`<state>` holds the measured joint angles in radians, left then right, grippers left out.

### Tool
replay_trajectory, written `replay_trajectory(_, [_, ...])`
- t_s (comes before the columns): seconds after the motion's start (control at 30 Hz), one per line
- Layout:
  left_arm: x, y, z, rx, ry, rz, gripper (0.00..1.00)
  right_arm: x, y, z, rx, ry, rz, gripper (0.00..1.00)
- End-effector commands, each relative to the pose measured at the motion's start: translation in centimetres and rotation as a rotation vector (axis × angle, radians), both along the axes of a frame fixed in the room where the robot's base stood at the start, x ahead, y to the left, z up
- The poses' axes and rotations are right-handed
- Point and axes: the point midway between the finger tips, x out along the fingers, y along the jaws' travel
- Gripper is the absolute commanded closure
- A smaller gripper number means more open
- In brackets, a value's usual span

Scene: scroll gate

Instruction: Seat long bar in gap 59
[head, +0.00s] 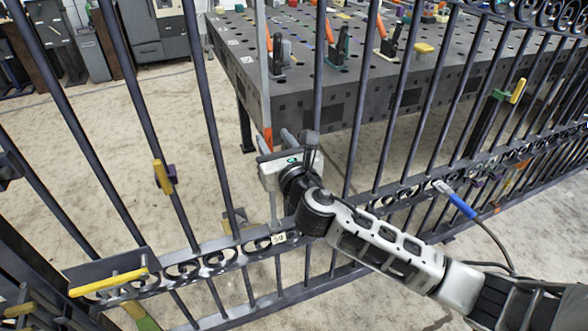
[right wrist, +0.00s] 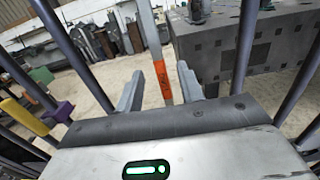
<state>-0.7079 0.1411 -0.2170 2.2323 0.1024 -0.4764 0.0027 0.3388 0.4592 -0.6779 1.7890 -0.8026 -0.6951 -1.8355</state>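The long bar (head: 263,70) is light grey with an orange band. It stands nearly upright in the gate, paler than the dark bars. Its lower part passes behind my right gripper and shows again below it, reaching down to the scroll rail (head: 215,266) near a small white tag (head: 279,238). The tag's number is hard to read. My right gripper (head: 275,140) is at the bar, around the orange band. In the right wrist view the bar (right wrist: 148,35) runs between the spread fingers (right wrist: 160,85), with space visible beside it. My left gripper is not in view.
Dark gate bars (head: 209,110) stand close on both sides of my right gripper. A perforated grey table (head: 300,95) with tools and clamps is behind the gate. A yellow-edged tray (head: 108,280) is at lower left. A blue-handled tool (head: 460,205) with a cable lies right of my arm.

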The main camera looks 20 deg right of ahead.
Motion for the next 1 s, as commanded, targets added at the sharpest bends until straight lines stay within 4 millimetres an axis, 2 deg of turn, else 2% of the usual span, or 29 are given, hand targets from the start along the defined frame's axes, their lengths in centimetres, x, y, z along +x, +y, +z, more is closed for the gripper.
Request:
replay_trajectory(0.1, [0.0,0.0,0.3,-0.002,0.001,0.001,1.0,-3.2,-0.1,-0.1,0.0,0.004,0.002,0.62])
replay_trajectory(0.3, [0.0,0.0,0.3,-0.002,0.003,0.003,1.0,-7.8,-0.2,-0.2,0.002,0.004,0.002,0.62])
replay_trajectory(0.5, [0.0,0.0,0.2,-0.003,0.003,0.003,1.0,-10.6,-0.3,-0.2,0.001,0.002,0.001,0.62])
replay_trajectory(0.7, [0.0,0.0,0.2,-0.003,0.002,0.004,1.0,-11.5,-0.4,-0.2,0.001,-0.001,0.0,0.62])
replay_trajectory(1.0, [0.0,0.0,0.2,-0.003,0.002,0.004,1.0,-11.5,-0.4,-0.2,0.001,-0.001,0.0,0.62])
